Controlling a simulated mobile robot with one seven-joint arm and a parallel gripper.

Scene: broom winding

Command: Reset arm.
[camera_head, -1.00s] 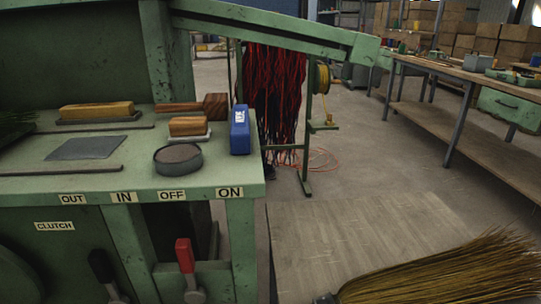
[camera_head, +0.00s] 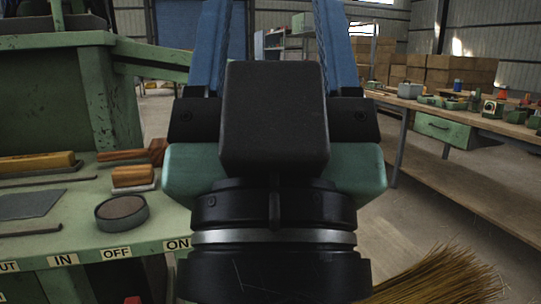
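My gripper (camera_head: 272,40) fills the middle of the head view, seen from behind and pointing away. Its two blue fingers are spread apart with a gap between them, and the tips run out of the top of the picture. Nothing shows between the visible parts of the fingers. The gripper and wrist hide the right end of the green machine's table and the floor behind it.
The green machine table (camera_head: 80,225) at left bears wooden brushes, a wooden mallet (camera_head: 135,154) and a round dish (camera_head: 122,212). Broom bristles (camera_head: 440,280) show at lower right. A workbench (camera_head: 470,122) with tools and stacked boxes (camera_head: 445,72) stand at right.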

